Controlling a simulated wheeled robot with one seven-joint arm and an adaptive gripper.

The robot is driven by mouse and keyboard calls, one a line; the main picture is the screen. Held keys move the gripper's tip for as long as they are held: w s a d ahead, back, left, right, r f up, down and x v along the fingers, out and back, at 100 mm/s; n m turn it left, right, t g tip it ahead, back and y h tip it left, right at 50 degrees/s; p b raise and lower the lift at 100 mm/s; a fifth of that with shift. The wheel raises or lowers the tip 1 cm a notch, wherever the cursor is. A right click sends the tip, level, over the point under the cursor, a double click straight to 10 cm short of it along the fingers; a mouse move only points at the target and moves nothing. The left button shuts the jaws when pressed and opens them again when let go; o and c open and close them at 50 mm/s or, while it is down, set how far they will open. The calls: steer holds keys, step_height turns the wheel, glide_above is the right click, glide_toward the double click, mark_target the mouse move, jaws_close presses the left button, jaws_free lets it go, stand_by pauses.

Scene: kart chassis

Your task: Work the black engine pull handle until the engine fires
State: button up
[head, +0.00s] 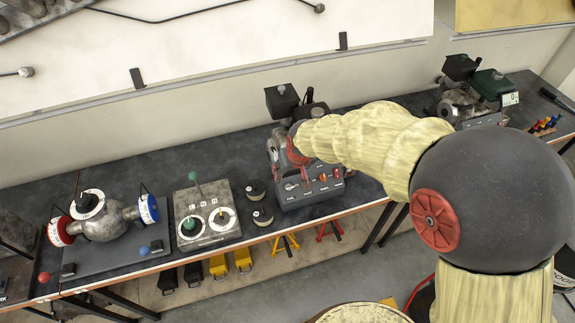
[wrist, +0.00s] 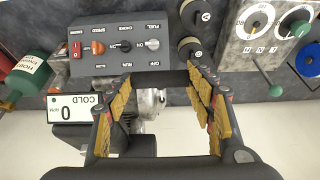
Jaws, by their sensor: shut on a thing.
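In the wrist view my gripper (wrist: 154,82) has its two yellow-padded fingers on either side of a dark bar, which seems to be the black pull handle (wrist: 150,78). It is shut on this bar at the fingertips. Metal engine parts (wrist: 150,103) show between the fingers. The engine's control panel (wrist: 120,66) lies just beyond the fingertips, with a red switch, an orange knob, a black knob and a grey knob. A white display (wrist: 75,107) reads 0 and COLD.
Two round black knobs (head: 263,215) and a grey lever box (head: 205,215) stand left of the panel. A pipe fixture with red and blue wheels (head: 105,225) is further left. A second engine unit (head: 465,100) stands at the right. The wall runs behind the bench.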

steer(key=shift+s, duration=0.1)
steer(key=o, duration=1.7)
steer(key=shift+c, duration=0.2)
steer(key=shift+o, duration=0.2)
steer(key=shift+r, duration=0.1)
steer(key=v, duration=1.2)
steer(key=shift+s, duration=0.1)
steer(key=s+d+r+m+b, duration=0.1)
steer(key=s+d+b, duration=0.2)
steer(key=s+d, duration=0.4)
steer(key=s+d+r+m+t+h+b, duration=0.1)
steer(key=s+d+r+m+b, duration=0.1)
steer(key=s+d, duration=0.5)
steer(key=shift+s+d+r+b, duration=0.3)
steer(key=shift+s+b, duration=0.15)
steer(key=shift+s, duration=2.9)
